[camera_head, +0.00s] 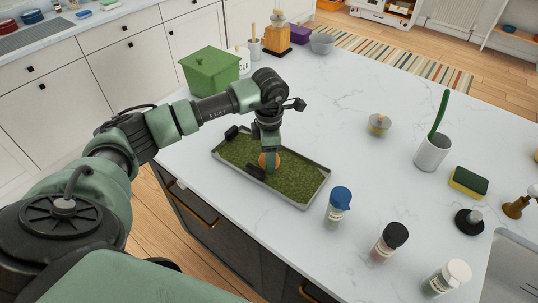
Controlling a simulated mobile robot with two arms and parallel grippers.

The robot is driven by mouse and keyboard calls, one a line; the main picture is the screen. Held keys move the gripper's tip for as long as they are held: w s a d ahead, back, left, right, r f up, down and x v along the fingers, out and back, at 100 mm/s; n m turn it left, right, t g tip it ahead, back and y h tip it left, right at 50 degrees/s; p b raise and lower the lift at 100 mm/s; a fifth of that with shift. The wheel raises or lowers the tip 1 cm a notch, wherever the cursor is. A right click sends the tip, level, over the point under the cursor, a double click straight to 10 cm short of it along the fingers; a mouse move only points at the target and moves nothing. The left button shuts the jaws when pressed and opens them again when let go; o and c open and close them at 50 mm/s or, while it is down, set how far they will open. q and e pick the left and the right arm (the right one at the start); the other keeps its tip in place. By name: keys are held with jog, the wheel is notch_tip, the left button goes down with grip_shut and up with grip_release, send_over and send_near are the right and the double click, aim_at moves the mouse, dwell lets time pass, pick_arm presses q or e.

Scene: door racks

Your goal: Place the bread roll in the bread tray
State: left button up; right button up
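The bread roll (262,161), round and golden brown, shows low over the green-lined surface of the bread tray. The grey-rimmed, rectangular bread tray (316,193) lies flat on the white counter near its left edge. The far side of the roll and the fingers' closure are hidden. I cannot tell whether the roll touches the tray. My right gripper is out of view.
A blue-capped jar (338,205) stands close to the tray's right corner, with a black-capped jar (389,243) and a white-capped jar (447,278) beyond. A green box (210,72) stands behind my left arm. The middle of the counter is mostly clear.

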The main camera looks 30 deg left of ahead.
pick_arm(q)
jog(key=o, duration=1.3)
jog(key=shift+r, duration=0.15)
jog(key=shift+w+r, duration=0.1)
jog(key=shift+r, duration=0.15)
notch_tip(320, 180, up, 11)
jog(key=b, duration=0.3)
jog(key=shift+r, duration=0.2)
